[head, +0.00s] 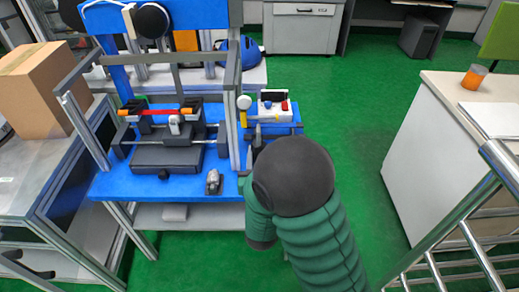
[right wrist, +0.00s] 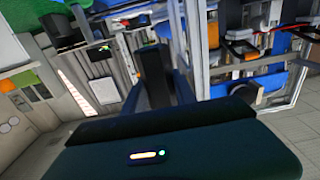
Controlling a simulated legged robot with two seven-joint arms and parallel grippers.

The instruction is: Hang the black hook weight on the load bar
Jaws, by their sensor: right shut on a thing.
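My right gripper (head: 253,148) is at the right edge of the blue bench, beside the frame's right upright. My dark round wrist and green arm cover part of it. In the right wrist view its jaws are shut on a black thing (right wrist: 154,75), and I cannot tell for certain that this is the hook weight. A metal bar (head: 190,142) runs across the dark fixture inside the frame, and a red-orange bar (head: 160,112) lies above it. I cannot tell which is the load bar. My left gripper is not in view.
A small grey object (head: 213,182) lies on the blue bench (head: 135,188) near its front edge. A white box with red and blue buttons (head: 275,107) and a yellow-handled mallet (head: 243,107) are behind my gripper. A cardboard box (head: 40,90) stands left. Green floor is clear at right.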

